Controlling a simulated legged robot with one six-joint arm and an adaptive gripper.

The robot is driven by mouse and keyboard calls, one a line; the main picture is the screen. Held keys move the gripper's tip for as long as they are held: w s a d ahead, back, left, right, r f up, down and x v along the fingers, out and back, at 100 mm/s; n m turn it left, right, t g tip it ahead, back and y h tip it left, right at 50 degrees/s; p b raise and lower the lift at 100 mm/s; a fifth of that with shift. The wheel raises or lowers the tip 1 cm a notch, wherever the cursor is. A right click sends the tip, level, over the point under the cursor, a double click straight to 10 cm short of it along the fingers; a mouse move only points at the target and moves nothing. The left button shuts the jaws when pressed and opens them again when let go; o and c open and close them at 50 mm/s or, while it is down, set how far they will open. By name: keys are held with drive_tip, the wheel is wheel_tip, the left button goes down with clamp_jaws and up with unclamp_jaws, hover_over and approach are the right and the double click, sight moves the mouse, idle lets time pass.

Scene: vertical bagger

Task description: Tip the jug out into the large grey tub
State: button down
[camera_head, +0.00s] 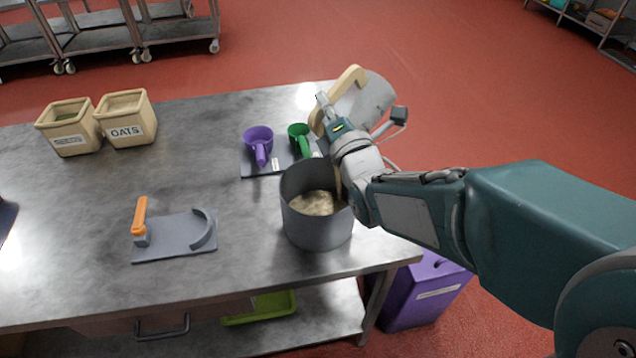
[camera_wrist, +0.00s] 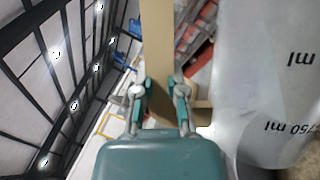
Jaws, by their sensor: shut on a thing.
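The jug (camera_head: 372,100) is clear with a tan handle (camera_head: 350,82). It is tipped over beyond the right part of the table, partly hidden by my wrist. My gripper (camera_head: 332,118) is shut on the handle. In the wrist view my gripper (camera_wrist: 160,95) has its fingers either side of the handle (camera_wrist: 157,45), and the jug wall (camera_wrist: 265,80) shows upside-down ml marks with tan contents low at the right. The large grey tub (camera_head: 318,232) stands upright below my wrist, with pale grainy stuff inside. A tan streak shows at its right rim; its source is hidden.
A purple scoop (camera_head: 258,142) and a green scoop (camera_head: 299,137) lie on a grey mat behind the tub. An OATS bin (camera_head: 127,118) and another bin (camera_head: 69,128) stand far left. An orange-handled tool (camera_head: 140,218) rests on a grey holder. A purple bin (camera_head: 428,292) stands below.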

sight(348, 103)
drive_tip(key=shift+a, duration=0.1)
drive_tip(key=shift+s+a+f+n+y, duration=0.15)
drive_tip(key=shift+s+a+n+y, duration=0.25)
drive_tip(key=shift+s+n, duration=0.15)
drive_tip(key=shift+a+n, duration=0.1)
drive_tip(key=shift+n, duration=0.15)
drive_tip(key=w+d+m, duration=0.1)
drive_tip(key=w+d+m+h, duration=0.1)
drive_tip(key=shift+w+d+r+m, duration=0.1)
drive_tip(key=shift+r+m, duration=0.15)
drive_tip(key=shift+m, duration=0.05)
drive_tip(key=shift+w+d+f+m+g+h, duration=0.15)
drive_tip(key=shift+w+d+m+g+h, duration=0.45)
drive_tip(key=shift+w+d+m, duration=1)
drive_tip(key=shift+s+a, duration=0.1)
